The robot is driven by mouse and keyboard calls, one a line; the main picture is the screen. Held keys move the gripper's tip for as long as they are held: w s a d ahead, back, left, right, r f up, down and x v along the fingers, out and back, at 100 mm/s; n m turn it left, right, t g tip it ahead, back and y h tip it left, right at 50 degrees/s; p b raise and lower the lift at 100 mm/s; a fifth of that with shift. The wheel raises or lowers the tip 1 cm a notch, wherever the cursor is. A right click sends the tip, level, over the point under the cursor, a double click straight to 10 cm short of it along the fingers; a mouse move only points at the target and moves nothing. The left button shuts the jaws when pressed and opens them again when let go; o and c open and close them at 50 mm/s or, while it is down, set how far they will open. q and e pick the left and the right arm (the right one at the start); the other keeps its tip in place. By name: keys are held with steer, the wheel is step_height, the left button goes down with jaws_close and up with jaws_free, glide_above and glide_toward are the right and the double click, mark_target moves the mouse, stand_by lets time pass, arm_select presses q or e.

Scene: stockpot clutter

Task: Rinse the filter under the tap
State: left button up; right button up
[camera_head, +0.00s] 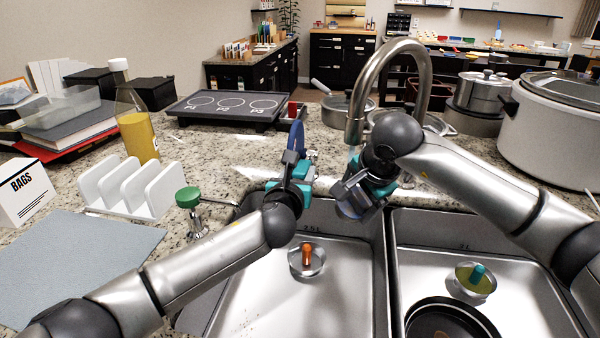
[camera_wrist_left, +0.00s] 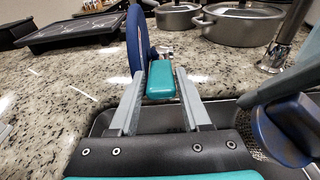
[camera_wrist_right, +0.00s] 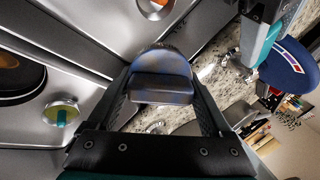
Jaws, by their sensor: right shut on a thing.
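The grey-blue filter (camera_wrist_right: 162,82) is between the fingers of my right gripper (camera_head: 358,196), which is shut on it. It also shows in the left wrist view (camera_wrist_left: 288,128). The tap (camera_head: 372,85) curves over the sink, and its spout ends close to my right gripper, which hides part of it. In the head view the filter is below the spout end, over the sink's back edge. My left gripper (camera_wrist_left: 160,90) is open, its fingers either side of a teal block (camera_wrist_left: 160,80). Just beyond stands a blue disc (camera_wrist_left: 137,40), marked red and white in the right wrist view.
The left basin (camera_head: 270,290) holds a clear round piece with an orange knob (camera_head: 306,256). The right basin holds one with a teal knob (camera_head: 476,280) and a dark pan (camera_head: 450,318). A hob (camera_head: 225,107), bottle (camera_head: 137,130), white rack (camera_head: 135,190) and large pot (camera_head: 550,130) surround the sink.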

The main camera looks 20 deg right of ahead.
arm_select(q)
steer(key=o, duration=0.3)
steer(key=shift+s, duration=0.1)
steer(key=v, duration=1.2)
stand_by(0.3)
